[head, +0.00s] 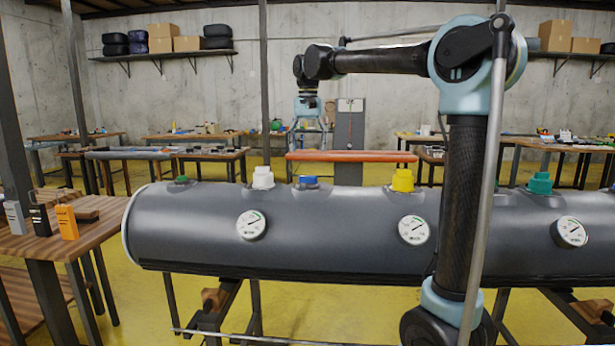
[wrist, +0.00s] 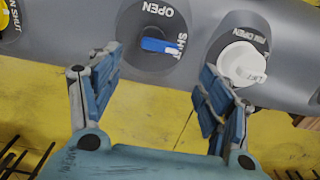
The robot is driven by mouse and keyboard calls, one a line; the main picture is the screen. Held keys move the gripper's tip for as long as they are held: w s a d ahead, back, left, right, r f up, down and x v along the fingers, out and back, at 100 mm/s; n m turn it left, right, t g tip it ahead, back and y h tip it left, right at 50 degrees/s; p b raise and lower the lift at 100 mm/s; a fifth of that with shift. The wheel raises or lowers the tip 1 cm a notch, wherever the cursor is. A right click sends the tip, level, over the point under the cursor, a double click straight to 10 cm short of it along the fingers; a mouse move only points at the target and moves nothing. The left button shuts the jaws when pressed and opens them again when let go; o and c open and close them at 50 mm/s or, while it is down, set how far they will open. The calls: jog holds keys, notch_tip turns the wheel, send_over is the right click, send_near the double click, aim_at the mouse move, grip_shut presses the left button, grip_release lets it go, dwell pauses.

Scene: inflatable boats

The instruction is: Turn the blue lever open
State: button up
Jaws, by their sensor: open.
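The blue lever (head: 308,181) sits on top of the grey inflatable tube (head: 330,215), left of the middle. In the wrist view the lever (wrist: 157,45) lies on a dark round plate with the words OPEN and SHUT. Its handle points toward the SHUT word. My gripper (head: 308,122) hangs high over the tube in the head view, clear of the lever. In the wrist view my gripper (wrist: 161,78) is open and empty. Its two fingers are spread, with the lever beyond the gap between them, not touched.
A white cap (head: 262,177) on the tube is the near neighbour of the lever; it also shows in the wrist view (wrist: 242,64). A yellow cap (head: 402,180), a green one (head: 182,179) and a teal one (head: 540,183) stand farther along. A wooden table (head: 75,232) is at left.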

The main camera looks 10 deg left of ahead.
aim_at(308, 179)
notch_tip(308, 179, down, 10)
jog(key=shift+r, duration=0.15)
dwell(0.4)
jog(key=c, duration=1)
